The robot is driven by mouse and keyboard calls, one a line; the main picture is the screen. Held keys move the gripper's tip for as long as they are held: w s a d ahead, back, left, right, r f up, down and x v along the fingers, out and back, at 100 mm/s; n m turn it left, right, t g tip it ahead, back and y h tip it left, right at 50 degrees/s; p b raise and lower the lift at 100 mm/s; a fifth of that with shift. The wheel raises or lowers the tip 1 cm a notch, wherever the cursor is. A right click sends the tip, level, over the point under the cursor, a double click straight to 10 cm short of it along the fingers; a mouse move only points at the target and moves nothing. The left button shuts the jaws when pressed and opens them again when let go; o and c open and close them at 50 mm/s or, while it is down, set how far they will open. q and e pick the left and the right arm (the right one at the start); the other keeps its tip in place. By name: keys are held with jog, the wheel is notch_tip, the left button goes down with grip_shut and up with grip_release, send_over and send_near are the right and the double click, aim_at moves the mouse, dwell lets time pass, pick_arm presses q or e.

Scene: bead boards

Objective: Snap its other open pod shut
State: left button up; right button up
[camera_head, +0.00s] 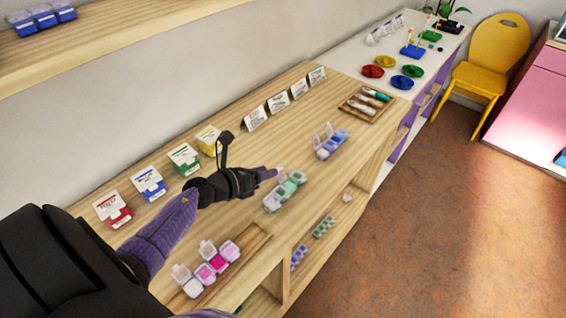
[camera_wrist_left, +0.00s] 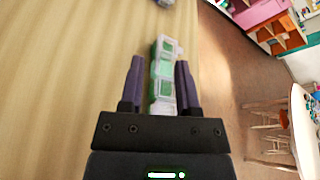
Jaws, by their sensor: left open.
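A green pod organizer (camera_head: 285,195) lies along the front part of the wooden counter. One clear lid appears raised at its back, next to my fingers. My left gripper (camera_head: 272,174) is open and empty, just behind and above the organizer. In the left wrist view, the green organizer (camera_wrist_left: 163,72) runs lengthwise between the two spread fingers (camera_wrist_left: 159,80), which do not visibly grip it. A pink pod organizer (camera_head: 212,262) with several lids raised sits nearer to me. A blue pod organizer (camera_head: 332,146) with raised lids stands further along. My right gripper is not in view.
Red (camera_head: 112,209), blue (camera_head: 149,184), green (camera_head: 185,159) and yellow (camera_head: 210,140) cartons line the wall side. Folded white cards (camera_head: 278,103) stand behind. A wooden tray (camera_head: 367,103) holds markers. Lower shelves (camera_head: 325,228) hold more organizers. Bare wood lies between the cards and the organizers.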

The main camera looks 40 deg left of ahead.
aim_at(280, 168)
pick_arm(q)
jog(key=b+x, duration=0.1)
jog(key=x, duration=0.4)
jog(key=shift+w+f+b, duration=0.2)
jog(key=shift+f+b, duration=0.05)
jog(key=shift+b, duration=0.05)
jog(key=shift+w+d+f, duration=0.15)
jog(key=shift+w+d, duration=0.05)
jog(key=shift+w, duration=0.4)
grip_shut()
